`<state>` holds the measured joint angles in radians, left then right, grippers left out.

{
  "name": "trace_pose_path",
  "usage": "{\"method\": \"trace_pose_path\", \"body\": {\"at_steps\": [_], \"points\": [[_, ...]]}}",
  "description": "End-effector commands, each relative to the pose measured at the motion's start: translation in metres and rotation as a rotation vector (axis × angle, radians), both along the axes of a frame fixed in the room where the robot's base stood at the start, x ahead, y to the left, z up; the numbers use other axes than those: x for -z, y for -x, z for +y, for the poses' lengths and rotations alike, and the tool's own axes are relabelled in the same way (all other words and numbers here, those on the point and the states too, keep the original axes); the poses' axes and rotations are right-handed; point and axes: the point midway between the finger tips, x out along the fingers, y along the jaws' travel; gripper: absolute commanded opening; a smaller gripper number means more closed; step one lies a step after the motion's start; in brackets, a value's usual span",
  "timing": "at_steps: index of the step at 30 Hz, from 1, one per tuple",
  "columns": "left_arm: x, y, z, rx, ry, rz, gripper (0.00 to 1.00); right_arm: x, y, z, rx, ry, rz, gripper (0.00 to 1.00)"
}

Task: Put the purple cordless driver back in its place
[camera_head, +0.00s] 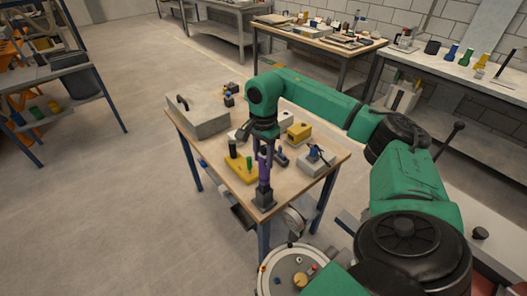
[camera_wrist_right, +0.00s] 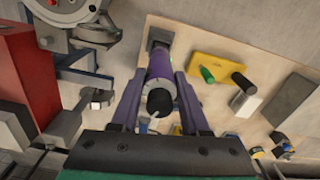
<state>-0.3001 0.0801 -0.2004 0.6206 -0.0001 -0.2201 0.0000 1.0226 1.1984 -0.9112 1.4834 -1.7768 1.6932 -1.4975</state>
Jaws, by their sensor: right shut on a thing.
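The purple cordless driver (camera_head: 264,172) is upright, its dark base down, near the front edge of the small wooden table (camera_head: 224,176). My right gripper (camera_head: 263,150) comes down from above and is shut on it. In the right wrist view the driver (camera_wrist_right: 160,66) lies between the two fingers (camera_wrist_right: 160,100), its black nose with a thin bit towards the camera. I cannot tell whether its base touches the table top. My left gripper is not in view.
A yellow block (camera_head: 241,172) with a green and a black piece stands just left of the driver. A grey case (camera_head: 199,118), a yellow box (camera_head: 299,131) and a grey block with a blue tool (camera_head: 315,160) are also on the table. A vise-like machine (camera_wrist_right: 72,14) is beside it.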

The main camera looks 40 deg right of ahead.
Motion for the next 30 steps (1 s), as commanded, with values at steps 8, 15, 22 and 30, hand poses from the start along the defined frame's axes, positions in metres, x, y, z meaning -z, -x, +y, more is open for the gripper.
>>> {"method": "trace_pose_path", "body": {"at_steps": [8,15,22,30], "points": [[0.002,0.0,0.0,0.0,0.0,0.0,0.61,0.002,0.0,0.0,0.0,-0.001,-0.002,0.0],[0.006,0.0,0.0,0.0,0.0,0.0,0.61,0.007,0.0,0.0,0.0,-0.001,-0.002,0.0],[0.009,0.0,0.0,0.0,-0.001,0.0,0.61,0.013,0.0,0.0,0.0,0.0,-0.002,0.0],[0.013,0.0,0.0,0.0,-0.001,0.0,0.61,0.019,0.0,0.0,0.0,0.0,-0.002,0.0]]}}
